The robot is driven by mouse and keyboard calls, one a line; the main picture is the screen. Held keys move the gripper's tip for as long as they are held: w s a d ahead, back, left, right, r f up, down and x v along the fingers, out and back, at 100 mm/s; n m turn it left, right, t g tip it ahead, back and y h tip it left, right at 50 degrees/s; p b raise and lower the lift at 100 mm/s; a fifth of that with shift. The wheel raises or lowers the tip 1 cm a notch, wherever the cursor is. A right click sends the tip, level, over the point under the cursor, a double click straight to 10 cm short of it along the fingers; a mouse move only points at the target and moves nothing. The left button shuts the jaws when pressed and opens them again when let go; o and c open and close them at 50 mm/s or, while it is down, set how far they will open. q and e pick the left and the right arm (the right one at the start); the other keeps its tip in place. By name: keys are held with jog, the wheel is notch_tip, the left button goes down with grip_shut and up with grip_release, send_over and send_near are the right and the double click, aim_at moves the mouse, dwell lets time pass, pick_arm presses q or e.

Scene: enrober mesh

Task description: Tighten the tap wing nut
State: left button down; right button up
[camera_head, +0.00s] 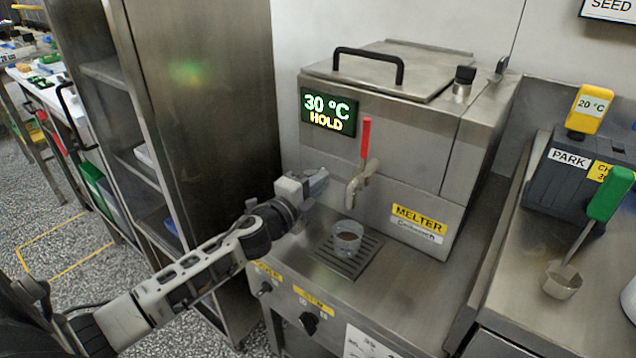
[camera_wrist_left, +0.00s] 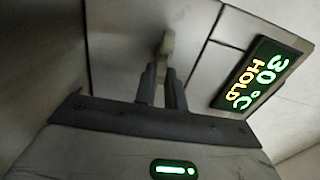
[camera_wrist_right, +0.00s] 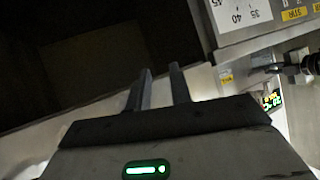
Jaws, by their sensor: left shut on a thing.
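The tap (camera_head: 357,184) is a dull tan spout with an upright red lever (camera_head: 365,138) on the front of the steel melter (camera_head: 385,130). My left gripper (camera_head: 318,180) reaches in from the left, close beside the tap. In the left wrist view, its fingers (camera_wrist_left: 163,86) are close together on a small tan piece (camera_wrist_left: 167,46), which I take for the tap wing nut. The wing nut's wings cannot be made out. My right gripper (camera_wrist_right: 160,88) shows only in its own wrist view, with its fingers apart and nothing between them.
A tall steel cabinet (camera_head: 205,110) stands at left. On the right counter are a dark PARK block (camera_head: 575,180) and a green-handled ladle (camera_head: 563,280).

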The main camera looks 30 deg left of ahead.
pick_arm(q)
jog(key=shift+d+f+m, duration=0.1)
jog(key=shift+f+m, duration=0.15)
jog(key=shift+m, duration=0.05)
pick_arm(e)
jog(key=shift+f, duration=0.1)
pick_arm(q)
jog(key=c, duration=1.5)
grip_release()
jog(key=shift+r, duration=0.1)
pick_arm(e)
jog(key=shift+f, duration=0.1)
pick_arm(q)
jog(key=s, duration=0.5)
jog(key=s+a, duration=0.1)
jog(key=s, duration=0.4)
jog(key=s+b, duration=0.1)
jog(key=s, duration=0.5)
jog(key=shift+a, duration=0.15)
pick_arm(e)
jog(key=shift+f, duration=0.1)
